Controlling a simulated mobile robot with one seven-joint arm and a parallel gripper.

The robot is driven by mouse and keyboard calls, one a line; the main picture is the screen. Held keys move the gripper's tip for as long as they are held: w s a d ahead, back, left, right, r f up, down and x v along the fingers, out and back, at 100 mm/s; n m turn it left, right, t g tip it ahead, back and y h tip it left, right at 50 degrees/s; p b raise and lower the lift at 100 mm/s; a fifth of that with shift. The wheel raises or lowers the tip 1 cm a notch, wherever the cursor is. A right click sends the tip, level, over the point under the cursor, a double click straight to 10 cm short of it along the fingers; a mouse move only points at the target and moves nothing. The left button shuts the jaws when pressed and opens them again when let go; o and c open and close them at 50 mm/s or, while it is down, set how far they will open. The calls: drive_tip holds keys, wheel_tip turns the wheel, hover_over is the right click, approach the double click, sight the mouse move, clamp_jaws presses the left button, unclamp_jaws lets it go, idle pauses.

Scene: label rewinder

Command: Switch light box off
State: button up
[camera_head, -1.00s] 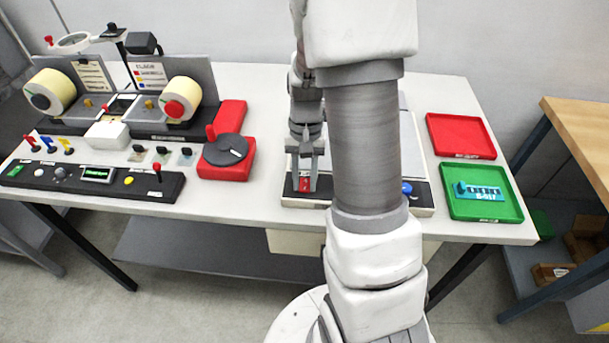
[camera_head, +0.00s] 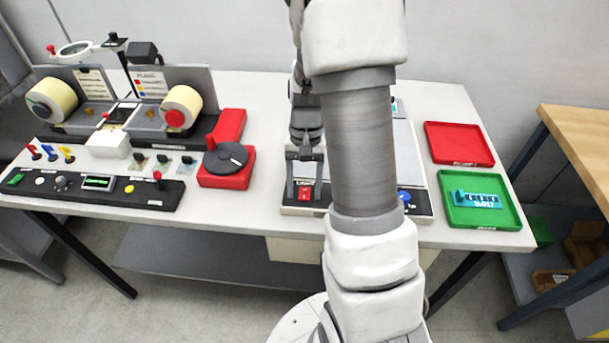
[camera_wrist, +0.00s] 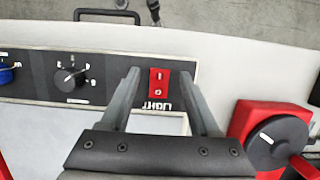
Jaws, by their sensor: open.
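The light box (camera_head: 417,150) lies on the table, partly hidden behind my arm, with a pale panel and a dark front strip. Its red rocker switch (camera_head: 305,193) is at the strip's left end. In the wrist view the red switch (camera_wrist: 159,82) bears white marks and sits beside the word LIGHT; which side is pressed I cannot tell. My gripper (camera_head: 304,185) is open over the switch. In the wrist view its fingers (camera_wrist: 159,74) stand on either side of the switch, apart from it, with nothing between them but the switch below.
A black knob (camera_wrist: 70,78) and a blue knob (camera_head: 404,196) are on the same strip. A red base with a black disc (camera_head: 229,160) stands to the left. A red tray (camera_head: 459,143) and a green tray (camera_head: 455,215) lie to the right.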

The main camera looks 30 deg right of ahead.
drive_tip(key=p+v, duration=0.1)
drive_tip(key=v, duration=1.6)
drive_tip(key=shift+r, duration=0.15)
drive_tip(key=shift+w+d, duration=0.1)
drive_tip(key=s+a+r+n+t, duration=0.3)
drive_tip(key=s+a+t, duration=0.1)
drive_tip(key=s+a, duration=0.2)
drive_tip(key=s+a+r+n+t+h, duration=0.1)
drive_tip(key=s+a+r+n+t, duration=0.2)
drive_tip(key=s+a, duration=0.3)
drive_tip(key=shift+s+a+r+n+t+h, duration=0.3)
drive_tip(key=shift+s+a+r+n+t, duration=0.25)
drive_tip(key=shift+s, duration=1.25)
drive_tip(key=shift+d+r, duration=0.1)
drive_tip(key=shift+d, duration=0.05)
